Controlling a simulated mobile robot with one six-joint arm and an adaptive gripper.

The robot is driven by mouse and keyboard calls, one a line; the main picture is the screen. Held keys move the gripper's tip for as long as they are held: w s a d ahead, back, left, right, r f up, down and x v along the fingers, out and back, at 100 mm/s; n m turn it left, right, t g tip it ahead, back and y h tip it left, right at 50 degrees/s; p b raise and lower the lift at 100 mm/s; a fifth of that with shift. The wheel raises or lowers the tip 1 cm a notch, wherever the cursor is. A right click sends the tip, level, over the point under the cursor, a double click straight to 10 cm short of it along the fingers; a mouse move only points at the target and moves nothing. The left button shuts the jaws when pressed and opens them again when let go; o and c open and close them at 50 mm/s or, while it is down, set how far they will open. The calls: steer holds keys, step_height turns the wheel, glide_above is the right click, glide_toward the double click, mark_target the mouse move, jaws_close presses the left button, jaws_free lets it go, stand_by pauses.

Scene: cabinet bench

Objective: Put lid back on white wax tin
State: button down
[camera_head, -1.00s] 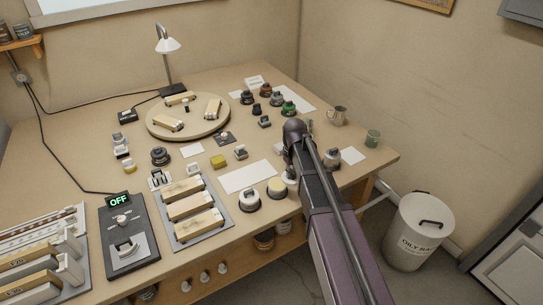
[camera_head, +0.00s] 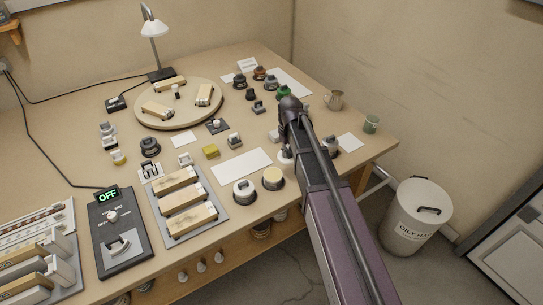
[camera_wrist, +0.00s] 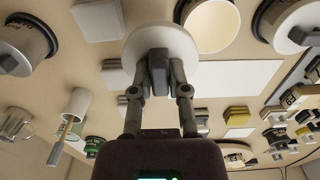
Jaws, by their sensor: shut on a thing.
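My gripper (camera_wrist: 158,85) is shut on the dark handle (camera_wrist: 158,68) of a white round lid (camera_wrist: 183,45). The lid also shows in the head view (camera_head: 285,156), partly hidden behind my arm. An open tin with a pale cream filling (camera_head: 273,178) stands near the bench's front edge. It also shows in the wrist view (camera_wrist: 212,22), beside the held lid and apart from it. My gripper (camera_head: 289,150) is just beyond this tin in the head view, its fingers mostly hidden by my arm.
A white-lidded tin (camera_head: 244,191) stands just left of the open tin. A dark tin (camera_head: 330,146) stands right of my arm. A white sheet (camera_head: 241,165) lies flat behind the tins. A tray with wooden blocks (camera_head: 219,224) is to the left.

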steer(key=r+p, duration=0.1)
glide_above(273, 175)
steer(key=shift+w+r, duration=0.1)
steer(key=shift+r, duration=0.1)
steer(key=shift+f, duration=0.2)
steer(key=shift+f+b, duration=3)
steer(key=shift+b, duration=0.05)
steer(key=shift+f, duration=0.2)
stand_by(0.6)
steer(key=c, duration=0.5)
jaws_free()
steer(key=shift+c, duration=0.2)
steer(key=o, duration=0.5)
